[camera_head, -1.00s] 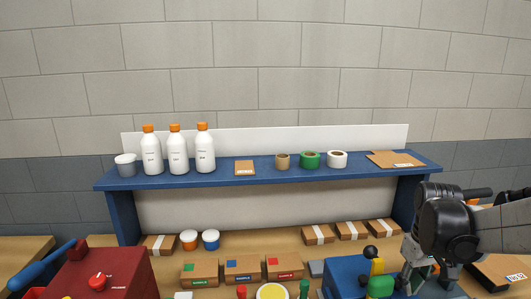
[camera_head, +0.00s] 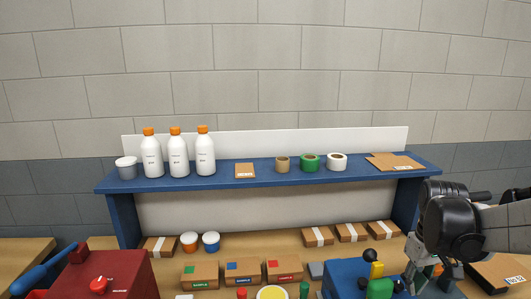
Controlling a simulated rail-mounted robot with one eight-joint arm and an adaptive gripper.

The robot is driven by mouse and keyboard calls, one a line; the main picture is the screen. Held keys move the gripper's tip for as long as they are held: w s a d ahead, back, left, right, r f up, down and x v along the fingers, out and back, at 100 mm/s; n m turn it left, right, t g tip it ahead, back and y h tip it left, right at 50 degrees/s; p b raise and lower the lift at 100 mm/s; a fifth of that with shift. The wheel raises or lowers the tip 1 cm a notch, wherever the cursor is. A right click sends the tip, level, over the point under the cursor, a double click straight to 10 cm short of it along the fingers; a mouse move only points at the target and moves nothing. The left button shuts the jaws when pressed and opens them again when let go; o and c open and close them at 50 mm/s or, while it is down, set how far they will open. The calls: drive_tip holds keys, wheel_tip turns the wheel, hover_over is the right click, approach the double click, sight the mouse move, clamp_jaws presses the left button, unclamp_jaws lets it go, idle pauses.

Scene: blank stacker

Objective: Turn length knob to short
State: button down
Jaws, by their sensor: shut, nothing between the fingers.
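A dark red machine (camera_head: 108,273) stands at the lower left, with a red knob (camera_head: 98,284) on its top and small white markings beside it that are too small to read. A blue machine (camera_head: 344,268) stands at the lower right, with a black ball (camera_head: 370,255), a yellow part (camera_head: 377,269) and a green knob (camera_head: 380,288). I cannot tell from any label which is the length knob. My gripper (camera_head: 411,279) is at the right, shut and empty, pointing down just right of the blue machine's green knob. Whether its tips touch anything is unclear.
A blue shelf (camera_head: 265,178) with bottles and tape rolls spans the back. Several cardboard boxes (camera_head: 243,271) and two lidded tubs (camera_head: 211,243) stand on the wooden bench below. A yellow disc (camera_head: 271,293) lies at the bottom edge. A blue handle (camera_head: 42,277) sticks out at far left.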

sight(402, 290)
wheel_tip(402, 290, up, 4)
drive_tip(key=shift+r+p, duration=0.2)
drive_tip(key=shift+p, duration=1)
drive_tip(key=f, duration=0.2)
drive_tip(key=a+f+p, duration=0.1)
drive_tip(key=f, duration=0.1)
drive_tip(key=a+f, duration=0.1)
drive_tip(key=f, duration=0.1)
drive_tip(key=shift+w+a, duration=0.1)
drive_tip(key=shift+a, duration=0.15)
